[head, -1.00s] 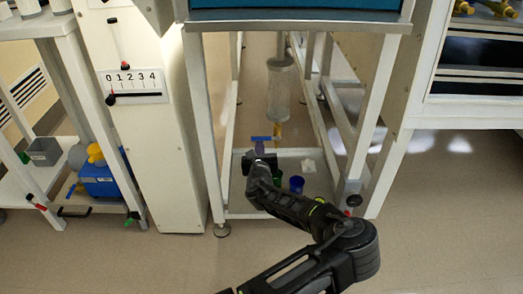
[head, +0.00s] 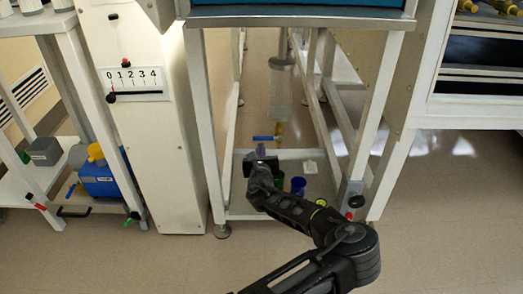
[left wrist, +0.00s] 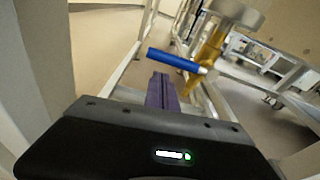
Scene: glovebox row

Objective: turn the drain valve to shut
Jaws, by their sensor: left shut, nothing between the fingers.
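The drain valve has a yellow body (head: 278,129) under a clear hanging cylinder, with a blue lever handle (head: 264,138). In the left wrist view, the blue handle (left wrist: 173,59) lies crosswise to the pipe, sticking out left from the yellow body (left wrist: 208,55). My left gripper (head: 261,149) is shut and empty, just below and in front of the handle in the head view. Its purple fingers (left wrist: 161,90) point toward the handle in the wrist view, with a small gap seeming to remain. My right gripper is not in view.
Frame legs (head: 202,120) stand left and right of my arm. Below the valve, a tray (head: 240,205) holds a blue cup (head: 298,185), a green cup and a white piece. A panel with a numbered slider (head: 135,85) stands left. A blue can (head: 100,178) sits on the left shelf.

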